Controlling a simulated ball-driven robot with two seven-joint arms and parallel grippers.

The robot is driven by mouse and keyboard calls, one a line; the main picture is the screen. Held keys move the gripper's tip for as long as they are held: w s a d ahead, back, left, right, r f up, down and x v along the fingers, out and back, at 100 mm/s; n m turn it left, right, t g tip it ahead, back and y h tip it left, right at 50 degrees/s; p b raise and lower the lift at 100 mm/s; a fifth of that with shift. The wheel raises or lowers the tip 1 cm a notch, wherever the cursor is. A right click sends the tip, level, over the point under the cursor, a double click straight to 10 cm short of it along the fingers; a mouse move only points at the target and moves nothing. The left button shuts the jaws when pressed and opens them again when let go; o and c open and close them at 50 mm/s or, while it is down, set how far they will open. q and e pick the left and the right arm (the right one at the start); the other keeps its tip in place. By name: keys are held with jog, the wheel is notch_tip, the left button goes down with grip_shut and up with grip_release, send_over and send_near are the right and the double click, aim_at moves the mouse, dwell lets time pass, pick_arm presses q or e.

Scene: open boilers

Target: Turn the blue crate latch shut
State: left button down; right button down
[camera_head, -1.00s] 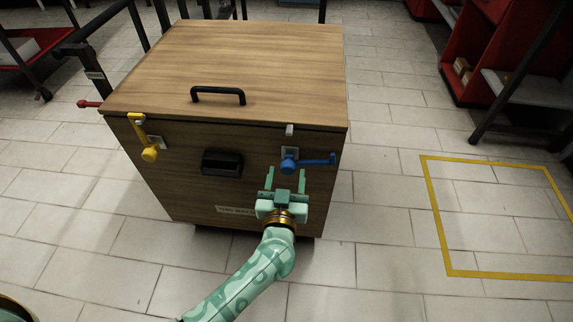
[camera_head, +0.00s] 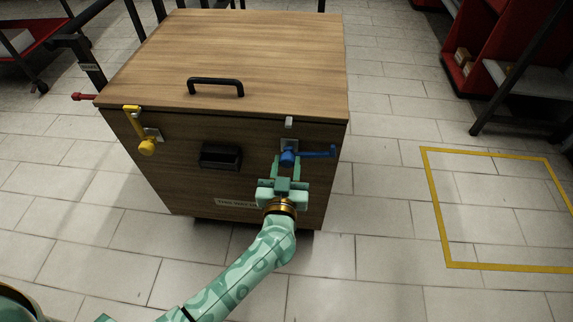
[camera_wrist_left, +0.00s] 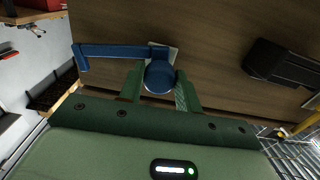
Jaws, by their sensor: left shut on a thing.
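The wooden crate (camera_head: 235,65) stands on the tiled floor. The blue latch (camera_head: 315,153) is on its front face at the right, with its arm pointing sideways to the right and a small grey catch (camera_head: 289,122) above it. My left gripper (camera_head: 287,166) is shut on the latch's round blue hub. In the left wrist view the hub (camera_wrist_left: 159,77) sits between the two green fingers (camera_wrist_left: 159,90), and the latch arm (camera_wrist_left: 112,50) reaches left. The yellow latch (camera_head: 147,146) on the front left has its arm pointing up. My right gripper is not in view.
A black handle (camera_head: 216,82) is on the lid and a black recessed pull (camera_head: 220,156) on the front. A red latch (camera_head: 84,97) sticks out at the left side. Red shelving (camera_head: 470,50) stands at the back right. The floor inside the yellow outline (camera_head: 433,205) is clear.

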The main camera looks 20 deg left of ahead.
pick_arm(q)
jog(key=n+p, duration=0.2)
jog(key=n, duration=0.2)
jog(key=shift+d+r+n+p, duration=0.1)
jog(key=shift+n+p, duration=0.2)
jog(key=shift+p, duration=0.05)
jog(key=shift+n, duration=1)
jog(key=n+p, duration=0.1)
jog(key=n, duration=0.2)
jog(key=shift+n, duration=0.3)
jog(key=n, duration=0.5)
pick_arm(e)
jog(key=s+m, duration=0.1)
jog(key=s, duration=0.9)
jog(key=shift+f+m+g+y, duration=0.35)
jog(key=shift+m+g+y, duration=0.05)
pick_arm(q)
jog(key=shift+n, duration=0.4)
jog(key=c, duration=1)
grip_release()
jog(key=shift+o, duration=0.2)
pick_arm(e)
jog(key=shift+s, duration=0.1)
